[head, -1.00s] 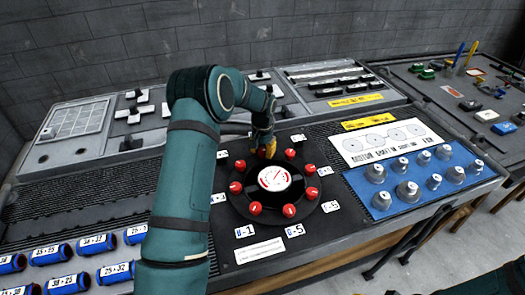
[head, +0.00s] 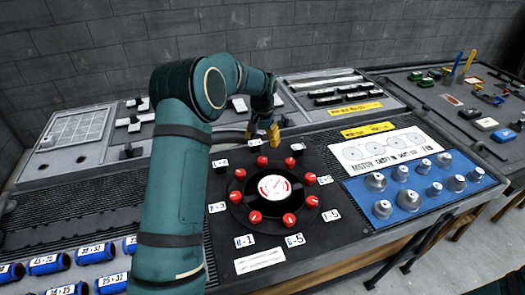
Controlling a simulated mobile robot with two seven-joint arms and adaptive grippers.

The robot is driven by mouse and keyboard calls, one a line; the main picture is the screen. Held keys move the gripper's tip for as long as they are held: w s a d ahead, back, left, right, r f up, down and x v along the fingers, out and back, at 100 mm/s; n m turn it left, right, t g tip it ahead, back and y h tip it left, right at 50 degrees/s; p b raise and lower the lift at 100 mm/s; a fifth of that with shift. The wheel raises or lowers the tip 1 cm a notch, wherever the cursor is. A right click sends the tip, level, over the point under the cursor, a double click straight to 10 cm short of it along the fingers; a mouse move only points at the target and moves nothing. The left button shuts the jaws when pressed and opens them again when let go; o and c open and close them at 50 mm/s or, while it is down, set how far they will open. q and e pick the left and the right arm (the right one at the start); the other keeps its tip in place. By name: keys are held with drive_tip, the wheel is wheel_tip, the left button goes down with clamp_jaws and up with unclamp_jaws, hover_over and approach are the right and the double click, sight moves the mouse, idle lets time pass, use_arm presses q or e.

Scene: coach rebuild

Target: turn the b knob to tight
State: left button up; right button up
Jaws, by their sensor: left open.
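A round black plate (head: 238,212) carries a ring of several red knobs around a white gauge (head: 274,187) with a needle. Small white labels surround the ring; one in front (head: 245,241) seems to read B-1 or 8-1, so I cannot tell surely which knob is b. The nearest red knob to that label (head: 256,217) sits at the front left of the ring. My left gripper (head: 274,134) has yellow fingers, open, just beyond the far rim in the picture and apart from the knobs. The fingertips are small. My right gripper is out of view.
A blue panel (head: 352,195) with several grey knobs lies to the right, below a white chart (head: 350,150). Blue labelled cylinders (head: 50,263) lie front left. My left arm crosses the console left of the plate. A second table (head: 440,95) stands at the back right.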

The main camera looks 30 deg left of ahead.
use_arm(q)
drive_tip(key=shift+r, duration=1.35)
